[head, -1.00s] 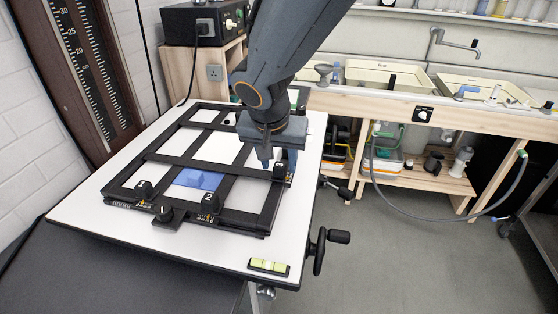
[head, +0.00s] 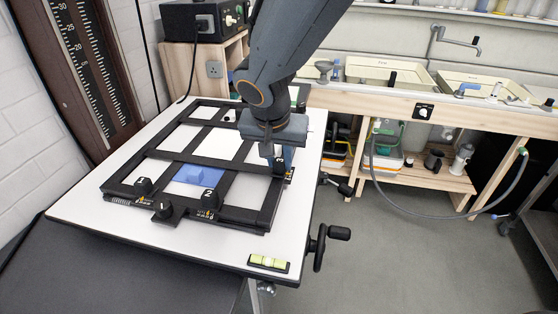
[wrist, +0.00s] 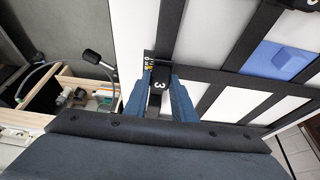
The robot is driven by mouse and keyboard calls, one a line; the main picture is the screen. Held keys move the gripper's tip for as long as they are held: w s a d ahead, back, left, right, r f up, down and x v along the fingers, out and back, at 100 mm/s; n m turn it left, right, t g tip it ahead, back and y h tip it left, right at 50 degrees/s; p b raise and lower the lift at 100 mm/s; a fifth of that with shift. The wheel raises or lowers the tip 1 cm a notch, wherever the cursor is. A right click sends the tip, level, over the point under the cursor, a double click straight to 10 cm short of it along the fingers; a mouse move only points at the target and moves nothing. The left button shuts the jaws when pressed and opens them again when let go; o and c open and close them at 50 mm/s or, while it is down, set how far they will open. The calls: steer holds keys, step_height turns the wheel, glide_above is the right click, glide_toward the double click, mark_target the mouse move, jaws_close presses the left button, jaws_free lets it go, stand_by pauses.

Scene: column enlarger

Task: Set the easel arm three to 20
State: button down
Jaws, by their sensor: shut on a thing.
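The black easel (head: 170,155) lies on a white baseboard (head: 90,210), with dark arms crossing it. Knob three (head: 279,164), a black block marked 3, sits at the easel's right edge. It also shows in the wrist view (wrist: 158,88), between my fingers. My gripper (head: 278,158) is shut on knob three from above. A small scale with yellow marks lies beside the knob in the wrist view; its reading is too small to tell. Knob two (head: 210,199) and knob one (head: 163,211) stand along the front edge, and another black knob (head: 143,186) at the left.
A spirit level (head: 269,263) lies at the board's front right corner. A hand crank (head: 325,240) sticks out at the right. A dark ruled column (head: 85,60) rises at the left.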

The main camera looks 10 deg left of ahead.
steer(key=shift+w, duration=0.4)
steer(key=c, duration=1.5)
jaws_free()
steer(key=shift+s, duration=0.1)
steer(key=b+v, duration=0.2)
steer(key=v, duration=0.5)
steer(key=shift+s+r, duration=0.15)
steer(key=shift+r, duration=0.25)
